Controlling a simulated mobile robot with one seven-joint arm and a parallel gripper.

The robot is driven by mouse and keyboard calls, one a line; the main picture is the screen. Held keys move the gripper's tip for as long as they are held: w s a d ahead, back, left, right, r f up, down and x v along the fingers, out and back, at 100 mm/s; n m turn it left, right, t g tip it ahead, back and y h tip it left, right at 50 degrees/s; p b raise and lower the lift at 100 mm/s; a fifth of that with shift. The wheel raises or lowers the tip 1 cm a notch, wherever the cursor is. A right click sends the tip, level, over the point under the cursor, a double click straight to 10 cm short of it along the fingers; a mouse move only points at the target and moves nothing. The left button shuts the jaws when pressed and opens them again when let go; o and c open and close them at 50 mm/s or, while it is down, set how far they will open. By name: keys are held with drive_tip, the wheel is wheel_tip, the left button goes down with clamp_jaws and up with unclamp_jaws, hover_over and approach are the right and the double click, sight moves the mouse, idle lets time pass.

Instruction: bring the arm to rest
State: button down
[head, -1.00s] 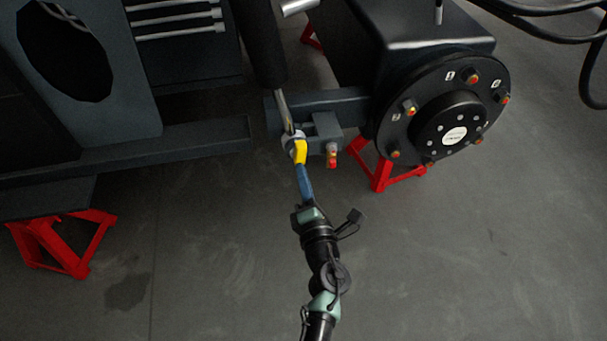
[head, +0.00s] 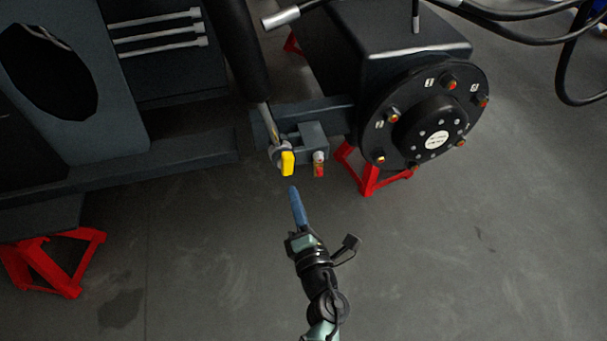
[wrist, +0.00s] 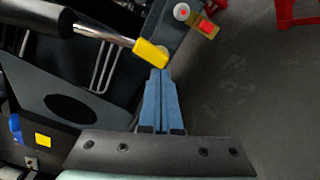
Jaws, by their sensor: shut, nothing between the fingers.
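My gripper (head: 296,192) has blue fingers that are closed together with nothing between them. In the head view it stands a little below a yellow piece (head: 287,163) at the lower end of a cylinder rod, with a visible gap. In the wrist view the blue fingers (wrist: 160,78) point up the picture toward the yellow piece (wrist: 150,54), which appears just beyond their tips. A red-and-metal pin (head: 319,164) sits right of the yellow piece on a grey bracket; it also shows in the wrist view (wrist: 206,28).
The black cylinder (head: 236,50) and its rod come down from above. A round hub with bolts (head: 428,120) is at the right. Red stands (head: 372,176) and (head: 58,262) hold the chassis. Hoses hang at the upper right. The floor in front is clear.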

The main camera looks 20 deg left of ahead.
drive_tip(key=w+d+r+m+t+h+p, duration=0.1)
drive_tip(key=w+d+r+m+t+h, duration=0.15)
drive_tip(key=r, duration=0.65)
drive_tip(key=w+d+r+m+t+h+p, duration=0.1)
drive_tip(key=w+d+r+m+t, duration=0.25)
drive_tip(key=r, duration=0.65)
drive_tip(key=s+d+r+m+t+h, duration=0.1)
drive_tip(key=d+r+m+h, duration=0.2)
drive_tip(key=r, duration=0.5)
drive_tip(key=d+r+m+t+h+p, duration=0.1)
drive_tip(key=d+r+m+t+h, duration=0.1)
drive_tip(key=r+m, duration=0.45)
drive_tip(key=s+d+r+m+t+h, duration=0.1)
drive_tip(key=d+r+m+h, duration=0.15)
drive_tip(key=r, duration=0.65)
drive_tip(key=s+d+r+m+t+p, duration=0.1)
drive_tip(key=s+r+m+p, duration=0.1)
drive_tip(key=s+r+m, duration=0.45)
drive_tip(key=s+r+m+t+y+p, duration=0.1)
drive_tip(key=s+r, duration=0.3)
drive_tip(key=r, duration=0.6)
drive_tip(key=s+d+r+m+p, duration=0.15)
drive_tip(key=s+r+m, duration=0.3)
drive_tip(key=r, duration=0.45)
wheel_tip(320, 180, up, 36)
drive_tip(key=a+p, duration=0.1)
drive_tip(key=p, duration=3.5)
drive_tip(key=shift+f+n, duration=0.25)
drive_tip(key=shift+n, duration=0.05)
